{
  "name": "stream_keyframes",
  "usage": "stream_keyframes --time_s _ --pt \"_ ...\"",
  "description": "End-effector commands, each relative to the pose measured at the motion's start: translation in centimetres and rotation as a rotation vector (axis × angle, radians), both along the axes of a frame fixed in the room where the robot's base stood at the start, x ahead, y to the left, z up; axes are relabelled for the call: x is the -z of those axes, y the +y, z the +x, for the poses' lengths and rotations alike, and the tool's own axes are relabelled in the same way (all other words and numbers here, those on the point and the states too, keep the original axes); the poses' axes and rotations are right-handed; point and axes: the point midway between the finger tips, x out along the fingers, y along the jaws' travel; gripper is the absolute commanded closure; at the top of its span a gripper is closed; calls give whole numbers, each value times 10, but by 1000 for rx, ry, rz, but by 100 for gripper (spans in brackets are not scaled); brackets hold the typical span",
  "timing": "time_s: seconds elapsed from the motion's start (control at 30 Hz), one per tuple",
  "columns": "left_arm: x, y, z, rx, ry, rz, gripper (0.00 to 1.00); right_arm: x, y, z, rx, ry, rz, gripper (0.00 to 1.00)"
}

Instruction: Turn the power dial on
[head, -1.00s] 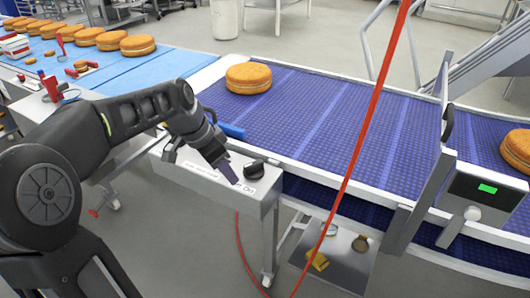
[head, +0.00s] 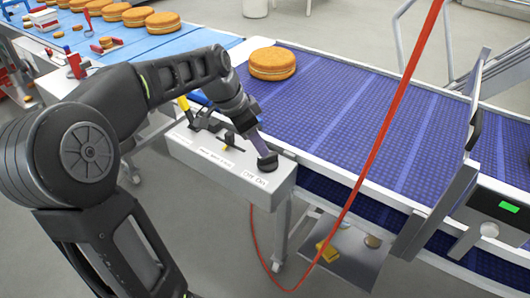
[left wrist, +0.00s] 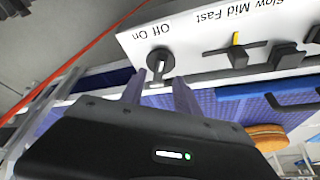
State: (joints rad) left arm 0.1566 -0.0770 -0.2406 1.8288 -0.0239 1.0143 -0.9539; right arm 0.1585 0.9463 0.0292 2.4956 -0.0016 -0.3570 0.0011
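The power dial (head: 267,162) is a round black knob at the right end of a white control box (head: 215,165). It also shows in the left wrist view (left wrist: 160,60), beside the printed words "Off On", with a pale pointer mark. Which word the pointer marks is hard to tell. My left gripper (head: 262,152) is at the dial, reaching down from the left. In the left wrist view its two fingers (left wrist: 158,82) are spread, with gaps between them and the knob. My right gripper is not in view.
A yellow-marked lever (left wrist: 237,50) and black switches stand on the same box, beside "Slow Mid Fast". A red cable (head: 375,135) hangs across the blue conveyor belt (head: 350,120). A round cake (head: 272,63) sits on the belt. A metal guard (head: 440,195) stands right.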

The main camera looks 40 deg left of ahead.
Motion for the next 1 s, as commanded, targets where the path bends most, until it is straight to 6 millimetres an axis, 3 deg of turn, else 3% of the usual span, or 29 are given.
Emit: stream_keyframes --time_s 0.3,0.67,1.0 --pt "44 -9 15 1 3 -1 62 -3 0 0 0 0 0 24" --pt "50 -10 18 0 0 0 62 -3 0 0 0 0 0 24" --pt "50 -10 18 0 0 0 88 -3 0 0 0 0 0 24"
